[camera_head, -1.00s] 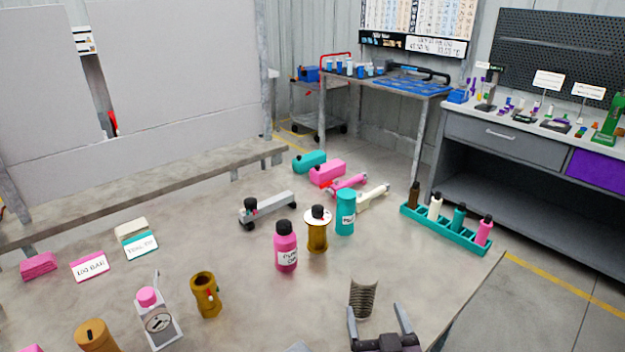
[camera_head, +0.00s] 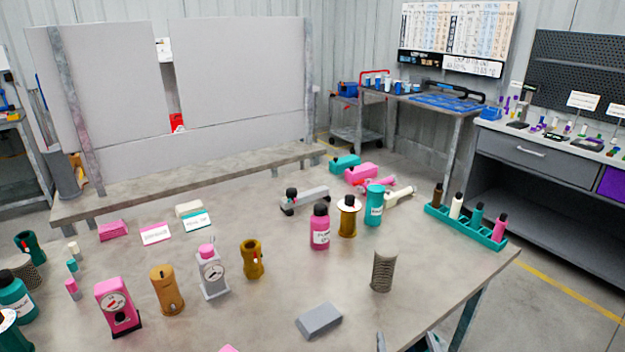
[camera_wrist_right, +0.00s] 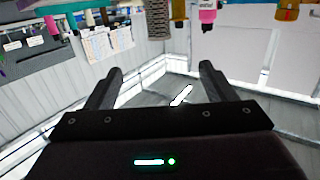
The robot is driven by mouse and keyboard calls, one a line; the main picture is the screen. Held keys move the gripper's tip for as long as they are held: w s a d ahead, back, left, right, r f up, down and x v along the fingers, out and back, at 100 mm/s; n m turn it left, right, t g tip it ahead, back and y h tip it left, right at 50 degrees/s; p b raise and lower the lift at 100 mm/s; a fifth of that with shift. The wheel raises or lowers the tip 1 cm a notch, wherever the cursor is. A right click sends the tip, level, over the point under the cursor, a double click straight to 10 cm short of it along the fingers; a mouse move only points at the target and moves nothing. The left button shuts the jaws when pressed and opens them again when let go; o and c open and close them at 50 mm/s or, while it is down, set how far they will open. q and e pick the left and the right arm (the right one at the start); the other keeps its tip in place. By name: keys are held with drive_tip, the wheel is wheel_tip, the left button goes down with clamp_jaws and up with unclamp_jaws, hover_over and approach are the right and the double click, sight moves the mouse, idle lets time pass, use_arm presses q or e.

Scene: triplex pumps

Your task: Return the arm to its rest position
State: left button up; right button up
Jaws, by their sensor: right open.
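My right gripper (camera_head: 408,343) shows only as fingertips at the bottom edge of the head view, at the table's near right edge. In the right wrist view, the right gripper (camera_wrist_right: 160,88) is open, with two dark fingers apart and nothing between them. That view looks upside down, with table items along its top edge. The rest of my right arm is out of the head view. My left gripper is not in view.
A grey ribbed cylinder (camera_head: 383,270) stands close to my right gripper, and a grey block (camera_head: 319,320) lies left of it. Several bottles and pump parts stand on the table (camera_head: 330,285). A teal rack (camera_head: 465,226) with bottles sits at the right edge.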

drive_tip(key=s+d+f+n+g, duration=0.1)
drive_tip(key=s+f+g, duration=0.2)
drive_tip(key=s+g, duration=0.4)
drive_tip(key=s+d+f+n+g, duration=0.1)
drive_tip(key=s+f+g, duration=0.2)
drive_tip(key=s+g, duration=0.45)
wheel_tip(320, 180, down, 32)
drive_tip(key=s, duration=0.3)
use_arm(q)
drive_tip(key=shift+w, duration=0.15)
use_arm(e)
drive_tip(key=s+d+f+g, duration=0.1)
drive_tip(key=s+d+f, duration=0.2)
drive_tip(key=s+f, duration=1.3)
drive_tip(key=s, duration=0.2)
drive_tip(key=shift+s+d+f+n+g+y, duration=0.2)
drive_tip(key=shift+s+f+n+g+y, duration=0.1)
drive_tip(key=shift+s+n+g, duration=0.1)
